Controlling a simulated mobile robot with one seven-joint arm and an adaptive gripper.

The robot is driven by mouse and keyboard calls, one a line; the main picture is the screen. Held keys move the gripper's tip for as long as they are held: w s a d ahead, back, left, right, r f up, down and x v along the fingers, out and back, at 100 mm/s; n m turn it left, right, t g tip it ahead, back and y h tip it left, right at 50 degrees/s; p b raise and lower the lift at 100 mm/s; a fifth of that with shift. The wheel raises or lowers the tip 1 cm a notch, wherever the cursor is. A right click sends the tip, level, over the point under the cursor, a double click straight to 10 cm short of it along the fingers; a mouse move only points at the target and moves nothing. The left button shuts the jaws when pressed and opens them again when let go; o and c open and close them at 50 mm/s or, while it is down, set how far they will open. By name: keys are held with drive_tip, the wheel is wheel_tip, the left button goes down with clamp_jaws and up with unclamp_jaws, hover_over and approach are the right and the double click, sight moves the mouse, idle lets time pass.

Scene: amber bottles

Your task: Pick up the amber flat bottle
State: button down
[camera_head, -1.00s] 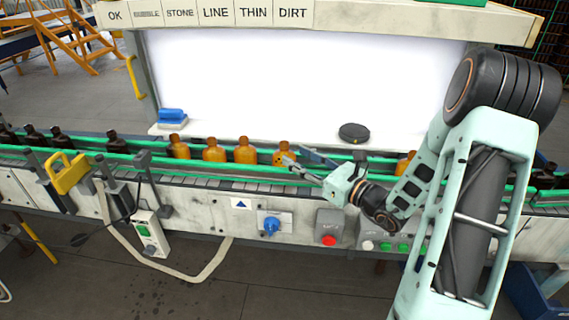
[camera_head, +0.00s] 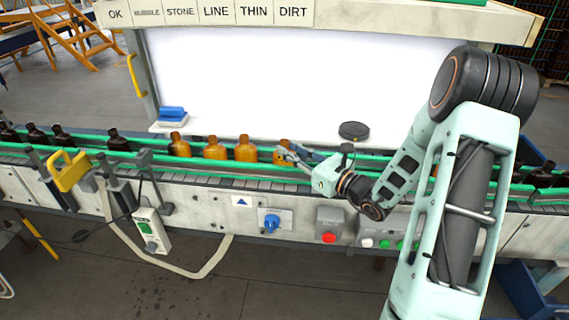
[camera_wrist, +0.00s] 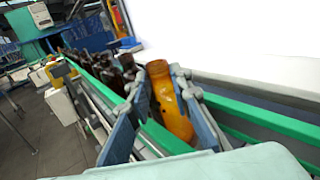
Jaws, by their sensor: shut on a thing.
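An amber bottle (camera_head: 281,157) stands on the conveyor at the right end of a group of amber bottles. My gripper (camera_head: 288,149) reaches in from the right, with its fingers around this bottle. In the wrist view, the same amber bottle (camera_wrist: 170,104) sits between the two blue-grey fingers of my gripper (camera_wrist: 158,84), and the jaws are shut on it. The fingers hide part of the bottle in the head view. I cannot tell from these views whether its body is flat.
More amber bottles (camera_head: 214,148) stand just left on the conveyor, between green rails (camera_head: 340,168). Dark bottles (camera_head: 117,141) stand farther left and at the far right. A white panel (camera_head: 300,80) rises behind. A black disc (camera_head: 353,130) lies on the ledge.

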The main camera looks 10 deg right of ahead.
idle(0.4)
wheel_tip(320, 180, up, 10)
drive_tip(key=shift+b, duration=0.3)
idle(0.3)
idle(0.4)
